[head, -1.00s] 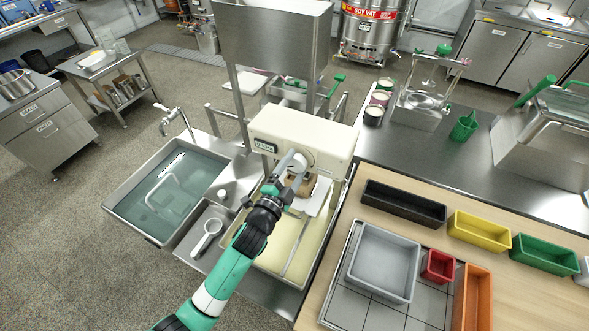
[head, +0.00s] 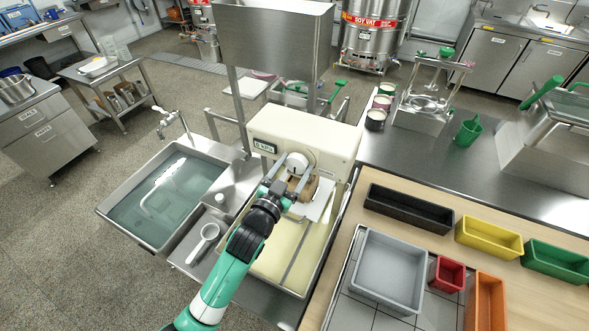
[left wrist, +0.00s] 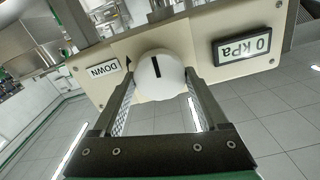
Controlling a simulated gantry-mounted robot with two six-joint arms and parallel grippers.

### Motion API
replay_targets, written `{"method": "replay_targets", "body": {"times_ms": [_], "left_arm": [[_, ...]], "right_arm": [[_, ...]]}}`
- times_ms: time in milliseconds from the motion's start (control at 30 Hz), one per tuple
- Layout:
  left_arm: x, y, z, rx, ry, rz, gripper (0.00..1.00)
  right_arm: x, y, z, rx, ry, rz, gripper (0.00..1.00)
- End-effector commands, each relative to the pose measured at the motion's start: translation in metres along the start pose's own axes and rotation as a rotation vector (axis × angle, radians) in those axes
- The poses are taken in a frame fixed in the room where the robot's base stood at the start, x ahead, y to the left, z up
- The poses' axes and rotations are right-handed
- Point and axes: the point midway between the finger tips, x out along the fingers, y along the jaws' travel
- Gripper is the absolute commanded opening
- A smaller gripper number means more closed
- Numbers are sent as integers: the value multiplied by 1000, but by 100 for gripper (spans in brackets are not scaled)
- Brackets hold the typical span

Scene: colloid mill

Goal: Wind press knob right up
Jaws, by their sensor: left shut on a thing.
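The white round press knob (head: 297,163) sits on the front of the cream press housing (head: 325,140). In the left wrist view the knob (left wrist: 160,76) shows a black line that stands nearly upright in the picture. My left gripper (head: 288,174) is shut on the knob, with one finger on each side of it; its two fingers (left wrist: 160,95) also show in the left wrist view. A display (left wrist: 246,46) reading 0 kPa is to the right. My right gripper is out of view.
A brown block (head: 306,187) is under the knob, partly hidden by my gripper. A water-filled sink (head: 112,207) stands left of the press. Grey (head: 372,240), black (head: 405,212) and other coloured bins fill the wooden counter at the right.

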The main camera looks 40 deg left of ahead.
Motion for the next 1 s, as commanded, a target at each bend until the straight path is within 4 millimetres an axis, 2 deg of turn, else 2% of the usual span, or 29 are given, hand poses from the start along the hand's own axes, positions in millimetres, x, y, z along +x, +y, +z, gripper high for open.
{"method": "replay_targets", "body": {"times_ms": [300, 733, 767, 867, 1000], "left_arm": [[0, 0, 0, -88, 1, 0, 21], [0, 0, 0, -97, 0, 0, 21], [0, 0, 0, -97, 0, 0, 82], [0, 0, 0, -96, 0, 0, 100], [0, 0, 0, -94, 0, 0, 100]], "right_arm": [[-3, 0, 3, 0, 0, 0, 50], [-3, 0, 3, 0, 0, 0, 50], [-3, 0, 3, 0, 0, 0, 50], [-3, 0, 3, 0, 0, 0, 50], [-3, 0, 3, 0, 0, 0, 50]]}}
